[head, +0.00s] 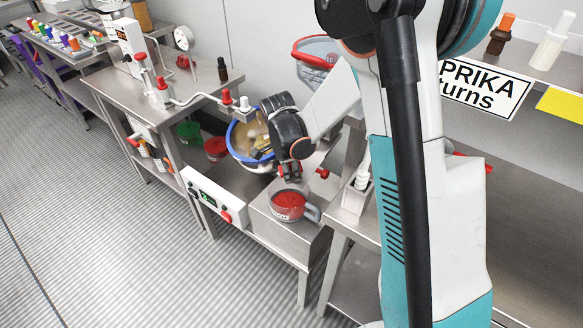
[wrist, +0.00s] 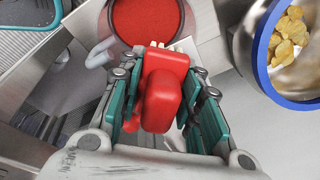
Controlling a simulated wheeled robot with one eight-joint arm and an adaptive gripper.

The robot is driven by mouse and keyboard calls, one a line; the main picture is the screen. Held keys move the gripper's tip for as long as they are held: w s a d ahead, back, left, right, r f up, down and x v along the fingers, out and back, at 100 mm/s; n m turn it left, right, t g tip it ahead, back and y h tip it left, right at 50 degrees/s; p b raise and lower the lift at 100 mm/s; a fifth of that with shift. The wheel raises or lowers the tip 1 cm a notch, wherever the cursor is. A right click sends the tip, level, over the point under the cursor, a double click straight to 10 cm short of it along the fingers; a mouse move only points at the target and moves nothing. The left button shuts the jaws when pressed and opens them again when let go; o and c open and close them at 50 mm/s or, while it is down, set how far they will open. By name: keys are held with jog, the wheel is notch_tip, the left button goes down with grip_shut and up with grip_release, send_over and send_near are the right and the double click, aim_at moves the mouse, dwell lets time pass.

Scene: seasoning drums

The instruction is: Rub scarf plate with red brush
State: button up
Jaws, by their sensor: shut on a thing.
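My gripper (head: 291,172) points down above the steel feeder box, beside the blue-rimmed drum. In the wrist view its teal fingers (wrist: 162,85) are shut on a red block-like piece, which I take to be the red brush (wrist: 166,90). Its lower end and any bristles are mostly hidden, and a small pale patch shows just past it. In the head view only small red bits show at the fingertips. I cannot pick out the scarf plate with certainty; bare steel lies under and around the gripper. I cannot tell whether the brush touches it.
A handled pot of red powder (head: 288,206) sits on the feeder box, close to the gripper; the powder (wrist: 145,22) fills the wrist view's top. The tilted drum (head: 230,142) holds yellow chips (wrist: 289,38). A white control panel (head: 214,198) is at the front.

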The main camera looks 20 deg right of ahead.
jog(key=shift+s+a+r+p, duration=0.1)
jog(key=shift+a+r+p, duration=0.05)
jog(key=shift+r+p, duration=0.65)
jog(key=shift+s+a+r+p, duration=0.15)
jog(key=shift+r+p, duration=0.3)
jog(key=shift+r, duration=0.7)
jog(key=shift+s+a+r+p, duration=0.1)
jog(key=shift+a+r+p, duration=0.05)
jog(key=shift+r+p, duration=0.65)
jog(key=shift+r, duration=0.2)
jog(key=shift+s+a+r+p, duration=0.15)
jog(key=shift+r+p, duration=0.25)
jog(key=shift+r, duration=0.35)
jog(key=shift+a+r+p, duration=0.1)
jog(key=shift+r+p, duration=0.3)
jog(key=shift+r, duration=0.35)
jog(key=shift+f, duration=0.1)
